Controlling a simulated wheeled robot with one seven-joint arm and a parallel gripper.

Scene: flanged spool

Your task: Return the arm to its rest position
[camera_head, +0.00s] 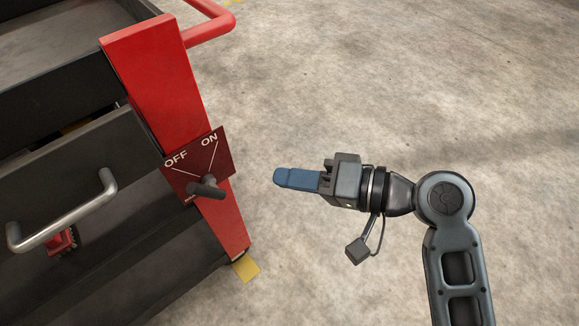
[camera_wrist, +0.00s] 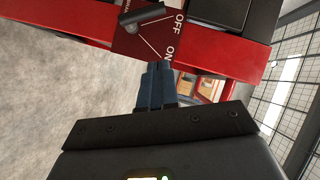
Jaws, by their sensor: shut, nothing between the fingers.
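My gripper (camera_head: 280,178) is shut and empty, its blue fingers together. In the head view it is held in the air to the right of the red post, pointing left, apart from the switch plate. In the wrist view my gripper (camera_wrist: 160,68) points at the ON side of the plate. My arm reaches in from the lower right with a bent elbow.
A dark red plate (camera_head: 185,165) marked OFF and ON, with a dark lever (camera_head: 207,188), is on the red post (camera_head: 165,85) of a cart. A drawer handle (camera_head: 62,215) sticks out at left. Concrete floor (camera_head: 400,70) is clear around the arm.

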